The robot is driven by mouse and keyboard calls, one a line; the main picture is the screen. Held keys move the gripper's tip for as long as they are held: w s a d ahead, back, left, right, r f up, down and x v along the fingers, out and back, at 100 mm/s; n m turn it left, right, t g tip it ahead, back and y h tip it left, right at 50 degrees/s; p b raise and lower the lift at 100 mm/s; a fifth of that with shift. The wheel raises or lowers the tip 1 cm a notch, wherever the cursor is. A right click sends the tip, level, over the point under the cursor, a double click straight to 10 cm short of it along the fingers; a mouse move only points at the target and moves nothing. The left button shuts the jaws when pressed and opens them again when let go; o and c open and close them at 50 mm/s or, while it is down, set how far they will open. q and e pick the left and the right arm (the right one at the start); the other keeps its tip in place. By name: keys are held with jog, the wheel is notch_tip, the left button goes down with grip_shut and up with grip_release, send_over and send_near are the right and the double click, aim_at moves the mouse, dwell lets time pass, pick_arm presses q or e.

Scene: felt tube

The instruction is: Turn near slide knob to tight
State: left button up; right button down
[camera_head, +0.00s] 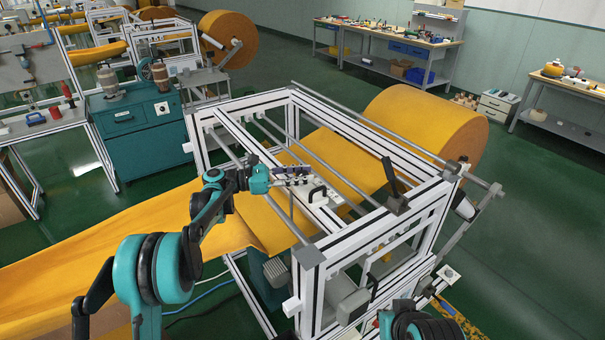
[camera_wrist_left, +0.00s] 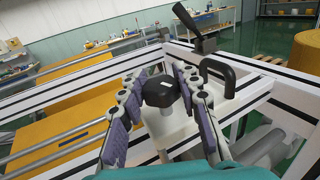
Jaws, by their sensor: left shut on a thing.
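The near slide knob (camera_wrist_left: 160,92) is a black, faceted knob on a pale slide block (camera_wrist_left: 172,128) in the left wrist view. My left gripper (camera_wrist_left: 158,78) has its two purple-padded fingers on either side of the knob and is shut on it. In the head view my left gripper (camera_head: 296,176) reaches in from the left over the white frame. The fingers hide the knob there. I cannot read any tight mark on the knob.
A black loop handle (camera_wrist_left: 232,72) stands right beside the knob on the slide. A black lever (camera_head: 393,178) rises from the frame's right rail. White frame rails (camera_head: 345,240) and steel rods surround the slide. Orange felt (camera_head: 345,160) runs below, from a large roll (camera_head: 420,125).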

aim_at(303, 174)
pick_arm(q)
jog(key=m+g+p, duration=0.1)
jog(key=m+g, duration=0.1)
jog(key=g, duration=0.1)
jog(key=m+g+p, duration=0.1)
jog(key=m+g, duration=0.1)
jog(key=g, duration=0.2)
jog(key=shift+m, duration=0.3)
jog(key=shift+g, duration=0.4)
jog(key=o, duration=1.2)
notch_tip(303, 174, up, 10)
